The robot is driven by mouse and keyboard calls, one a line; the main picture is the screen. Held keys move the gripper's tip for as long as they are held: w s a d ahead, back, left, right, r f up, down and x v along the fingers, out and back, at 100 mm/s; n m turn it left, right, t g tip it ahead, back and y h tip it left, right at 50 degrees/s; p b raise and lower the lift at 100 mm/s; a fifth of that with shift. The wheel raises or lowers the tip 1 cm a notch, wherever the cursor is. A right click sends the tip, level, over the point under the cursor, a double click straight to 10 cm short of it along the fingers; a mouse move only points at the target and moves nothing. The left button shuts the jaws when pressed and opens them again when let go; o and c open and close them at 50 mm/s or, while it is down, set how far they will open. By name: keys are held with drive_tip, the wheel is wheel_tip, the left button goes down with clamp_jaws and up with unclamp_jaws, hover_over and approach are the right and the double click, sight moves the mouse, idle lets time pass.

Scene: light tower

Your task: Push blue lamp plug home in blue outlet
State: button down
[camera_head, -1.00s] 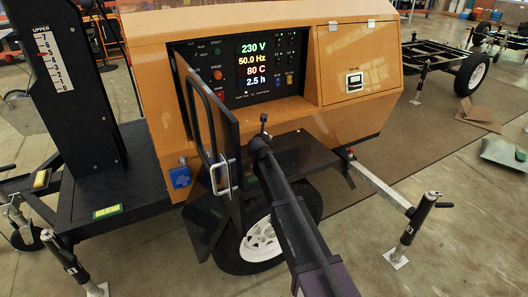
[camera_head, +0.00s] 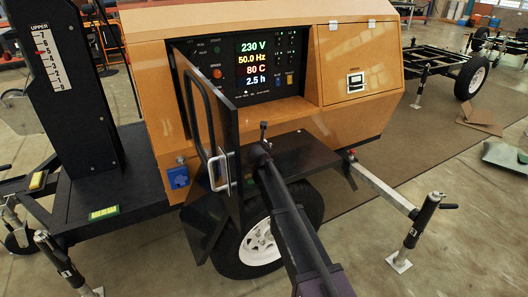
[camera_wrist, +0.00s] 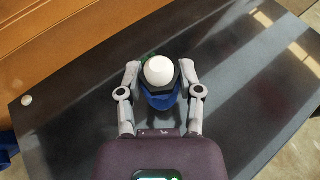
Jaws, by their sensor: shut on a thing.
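In the wrist view, my gripper (camera_wrist: 160,76) is shut on a blue body with a white round top, apparently the blue lamp plug (camera_wrist: 159,101). It is held over a dark flat surface; I cannot tell the gap beneath it. The plug's contact end is hidden. In the head view, the blue outlet (camera_head: 178,177) is on the lower left of the orange cabinet, left of the open door. A blue patch at the wrist view's left edge may be it. My gripper is not clear in the head view. The plug looks apart from the outlet.
The black door (camera_head: 207,115) stands open beside the outlet, with a metal handle (camera_head: 219,170). The orange cabinet (camera_head: 360,60) has a lit panel (camera_head: 265,65). A black fender (camera_head: 300,155) lies above the wheel (camera_head: 260,240). A black deck (camera_head: 125,190) stretches left of the outlet.

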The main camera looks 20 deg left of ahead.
drive_tip(key=shift+f, duration=0.45)
drive_tip(key=shift+c, duration=1.3)
unclamp_jaws()
drive_tip(key=p+v, duration=0.5)
drive_tip(key=v, duration=0.8)
drive_tip(key=shift+s+d+r, duration=0.2)
drive_tip(key=shift+s+d, duration=0.1)
drive_tip(key=shift+d, duration=0.05)
